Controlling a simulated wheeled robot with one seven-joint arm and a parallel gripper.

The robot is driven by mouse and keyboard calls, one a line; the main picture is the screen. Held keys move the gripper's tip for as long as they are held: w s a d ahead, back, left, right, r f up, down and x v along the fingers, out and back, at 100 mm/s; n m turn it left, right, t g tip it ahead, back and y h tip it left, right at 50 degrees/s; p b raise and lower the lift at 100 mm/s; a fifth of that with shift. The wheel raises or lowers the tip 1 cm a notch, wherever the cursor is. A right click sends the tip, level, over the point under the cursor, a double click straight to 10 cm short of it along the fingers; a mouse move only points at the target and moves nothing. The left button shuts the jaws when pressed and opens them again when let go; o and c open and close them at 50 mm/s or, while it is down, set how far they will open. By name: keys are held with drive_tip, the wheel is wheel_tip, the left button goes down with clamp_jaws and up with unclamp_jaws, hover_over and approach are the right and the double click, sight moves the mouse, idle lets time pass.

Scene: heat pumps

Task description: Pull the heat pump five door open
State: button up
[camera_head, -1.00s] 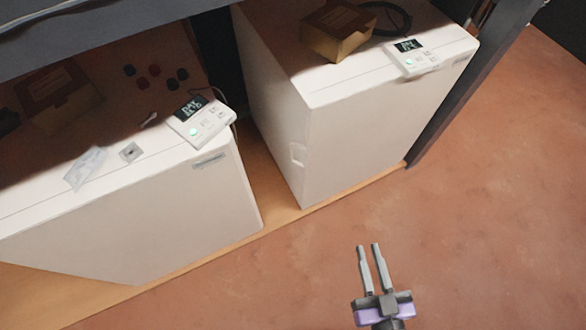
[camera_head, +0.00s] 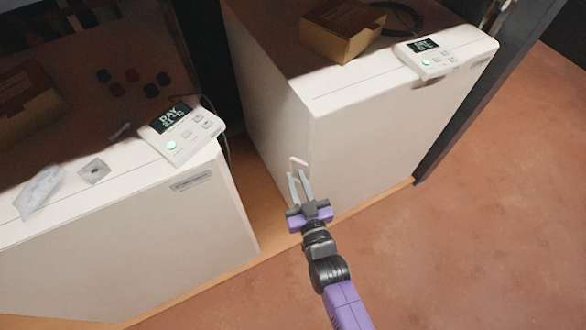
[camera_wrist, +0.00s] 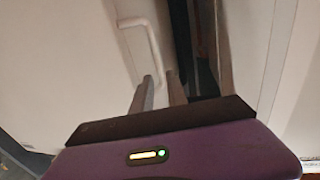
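The white heat pump on the right (camera_head: 375,130) has a pale bar handle (camera_head: 298,162) near the left edge of its front. Its door looks shut. Which unit is number five cannot be read. My gripper (camera_head: 298,174) is at this handle, its two fingers apart and pointing at it. In the wrist view, the handle (camera_wrist: 153,45) runs down toward the space between my fingertips (camera_wrist: 161,82). I cannot tell whether they touch it. Nothing appears clamped.
A second white heat pump (camera_head: 130,245) stands on the left, with a dark gap between the units. Control panels (camera_head: 180,131) (camera_head: 445,52) and a cardboard box (camera_head: 342,30) sit on top. A dark frame post (camera_head: 475,100) stands at the right. The reddish floor (camera_head: 500,240) in front is clear.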

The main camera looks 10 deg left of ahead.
sight(292, 165)
drive_tip(key=shift+b+x, duration=0.4)
drive_tip(key=shift+x, duration=1.65)
drive_tip(key=shift+c, duration=0.5)
clamp_jaws()
